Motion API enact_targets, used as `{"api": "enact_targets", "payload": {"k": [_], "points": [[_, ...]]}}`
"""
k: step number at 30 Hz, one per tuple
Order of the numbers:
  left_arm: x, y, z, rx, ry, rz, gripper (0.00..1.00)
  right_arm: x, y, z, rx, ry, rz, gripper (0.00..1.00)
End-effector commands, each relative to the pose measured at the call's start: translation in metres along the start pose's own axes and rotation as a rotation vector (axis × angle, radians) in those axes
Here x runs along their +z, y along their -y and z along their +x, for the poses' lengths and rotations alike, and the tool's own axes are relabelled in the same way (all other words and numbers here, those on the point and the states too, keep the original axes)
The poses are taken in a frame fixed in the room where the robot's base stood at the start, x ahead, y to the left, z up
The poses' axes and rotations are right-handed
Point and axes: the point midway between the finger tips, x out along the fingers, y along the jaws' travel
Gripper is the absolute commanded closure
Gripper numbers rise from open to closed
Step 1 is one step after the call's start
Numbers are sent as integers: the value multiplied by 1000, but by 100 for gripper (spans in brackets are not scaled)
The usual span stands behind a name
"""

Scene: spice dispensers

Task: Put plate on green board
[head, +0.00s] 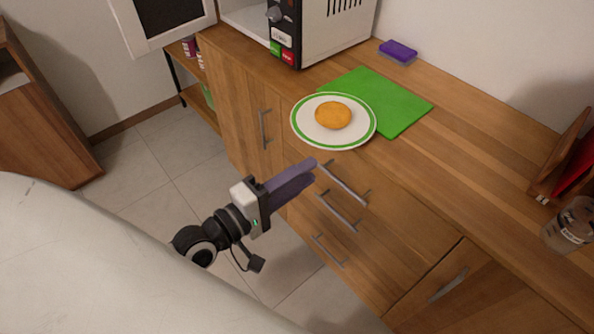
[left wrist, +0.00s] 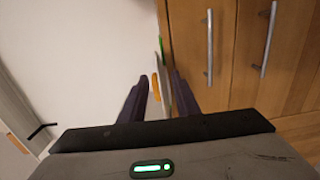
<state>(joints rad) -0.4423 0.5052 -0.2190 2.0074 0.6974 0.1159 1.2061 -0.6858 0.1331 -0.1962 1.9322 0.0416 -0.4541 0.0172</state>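The plate (head: 309,134) is white with a green ring and carries a round orange-yellow food piece (head: 333,115). It lies at the counter's front edge, its far right part overlapping the green board (head: 398,105). My left gripper (head: 312,164) is in front of the counter, its fingertips just short of the plate's near rim. In the left wrist view the gripper (left wrist: 160,88) is open, and the plate (left wrist: 163,68) shows nearly edge-on in line with the gap between the fingers. I cannot tell whether a finger touches it. My right gripper is not in view.
A microwave (head: 335,32) with its door (head: 165,22) open stands at the back left. A purple sponge (head: 398,50) lies behind the board. A glass jar (head: 570,228) and a wooden rack (head: 562,160) stand at the right. Drawer handles (head: 343,184) stick out below the plate.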

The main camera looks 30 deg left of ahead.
Motion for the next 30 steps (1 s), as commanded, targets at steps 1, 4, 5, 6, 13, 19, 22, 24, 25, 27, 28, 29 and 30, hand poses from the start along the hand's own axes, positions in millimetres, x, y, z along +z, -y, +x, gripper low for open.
{"api": "enact_targets", "payload": {"k": [1, 4, 5, 6, 13, 19, 22, 24, 25, 27, 28, 29, 30], "points": [[5, 11, -4, -28, 2, 46, 71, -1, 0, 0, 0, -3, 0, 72], [22, 47, -15, -134, 26, 254, 71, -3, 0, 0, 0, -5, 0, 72], [28, 62, -20, -178, 41, 339, 71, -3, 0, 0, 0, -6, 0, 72], [37, 83, -29, -240, 68, 462, 71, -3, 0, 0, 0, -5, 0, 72], [77, 184, -91, -554, 336, 1096, 71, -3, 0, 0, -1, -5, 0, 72], [89, 217, -122, -657, 502, 1331, 71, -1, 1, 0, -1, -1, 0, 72], [89, 220, -124, -663, 517, 1352, 71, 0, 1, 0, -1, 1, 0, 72], [89, 219, -124, -662, 516, 1352, 71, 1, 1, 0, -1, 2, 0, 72], [89, 219, -124, -662, 516, 1351, 71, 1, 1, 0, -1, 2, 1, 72], [89, 219, -124, -661, 515, 1350, 71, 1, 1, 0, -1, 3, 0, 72], [89, 219, -124, -661, 515, 1350, 71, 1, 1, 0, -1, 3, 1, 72], [89, 219, -124, -661, 514, 1350, 71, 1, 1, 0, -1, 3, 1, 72], [89, 219, -124, -660, 514, 1350, 71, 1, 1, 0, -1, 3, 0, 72]]}}
